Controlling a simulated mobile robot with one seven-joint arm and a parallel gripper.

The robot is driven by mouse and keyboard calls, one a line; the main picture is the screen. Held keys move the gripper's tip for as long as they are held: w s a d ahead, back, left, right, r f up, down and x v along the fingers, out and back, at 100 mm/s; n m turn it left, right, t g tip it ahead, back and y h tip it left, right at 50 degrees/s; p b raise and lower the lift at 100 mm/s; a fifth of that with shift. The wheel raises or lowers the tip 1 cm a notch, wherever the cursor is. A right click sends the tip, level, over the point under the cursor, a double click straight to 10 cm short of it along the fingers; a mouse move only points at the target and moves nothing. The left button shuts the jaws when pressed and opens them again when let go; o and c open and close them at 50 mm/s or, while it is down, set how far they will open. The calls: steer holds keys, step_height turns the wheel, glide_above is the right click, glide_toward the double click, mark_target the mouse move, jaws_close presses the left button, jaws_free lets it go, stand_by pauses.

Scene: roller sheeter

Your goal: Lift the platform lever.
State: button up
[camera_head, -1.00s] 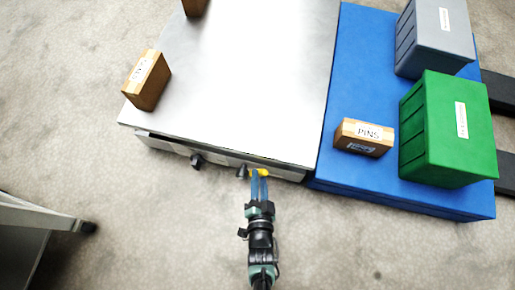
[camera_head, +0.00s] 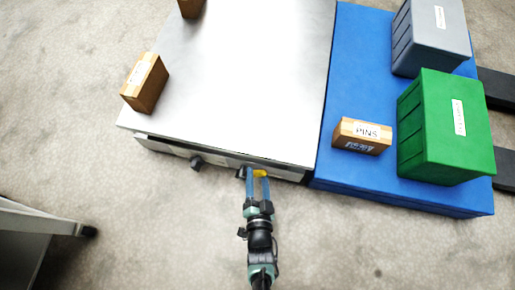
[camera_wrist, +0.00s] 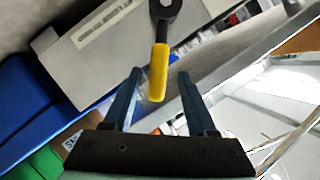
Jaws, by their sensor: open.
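The platform lever has a yellow grip (camera_wrist: 158,72) and a dark pivot end, seen in the wrist view. In the head view its yellow part (camera_head: 260,173) shows at the front edge of the metal-topped machine (camera_head: 240,75). My gripper (camera_wrist: 156,75) is open, with its two blue fingers on either side of the yellow grip and a gap on both sides. In the head view my gripper (camera_head: 257,172) is at the machine's front side, and its fingers partly hide the lever. I cannot tell how deep the grip sits between the fingers.
A dark knob (camera_head: 196,162) is on the machine's front, left of the lever. A brown box (camera_head: 146,83) stands on the metal top. A blue platform (camera_head: 350,100) at right carries a PINS box (camera_head: 362,137), a green bin (camera_head: 445,128) and a grey bin (camera_head: 430,38).

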steer(key=p+v, duration=0.5)
steer(key=v, duration=0.8)
